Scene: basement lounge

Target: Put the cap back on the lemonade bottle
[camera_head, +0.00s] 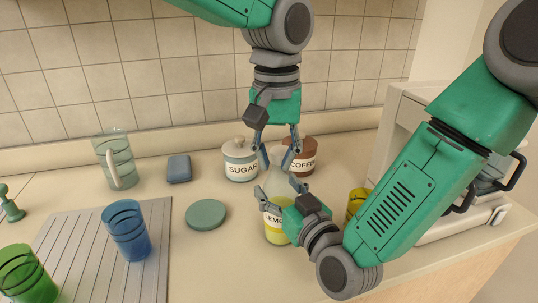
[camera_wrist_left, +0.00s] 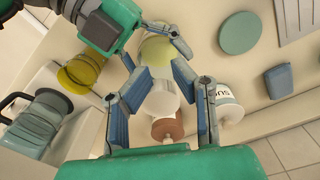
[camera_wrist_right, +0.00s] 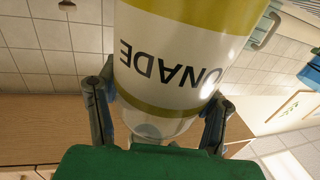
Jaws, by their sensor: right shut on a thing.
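The lemonade bottle (camera_head: 277,233), with yellow liquid and a white label, stands roughly upright near the counter's front. My right gripper (camera_head: 281,191) is shut on the bottle's body from the right; the label shows large between its fingers in the right wrist view (camera_wrist_right: 175,70). My left gripper (camera_head: 277,150) comes down from above, its fingers spread either side of the bottle's top. In the left wrist view a whitish top part (camera_wrist_left: 161,100) lies between those fingers, with no clear contact. I cannot tell whether it is the cap or the bare neck.
Behind the bottle stand the sugar jar (camera_head: 240,168) and coffee jar (camera_head: 303,160). A yellow cup (camera_head: 355,203) and a white machine (camera_head: 405,115) are at right. A green disc (camera_head: 205,214), blue block (camera_head: 179,168), glass pitcher (camera_head: 117,160), blue cup (camera_head: 127,232) and green cup (camera_head: 27,275) are left.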

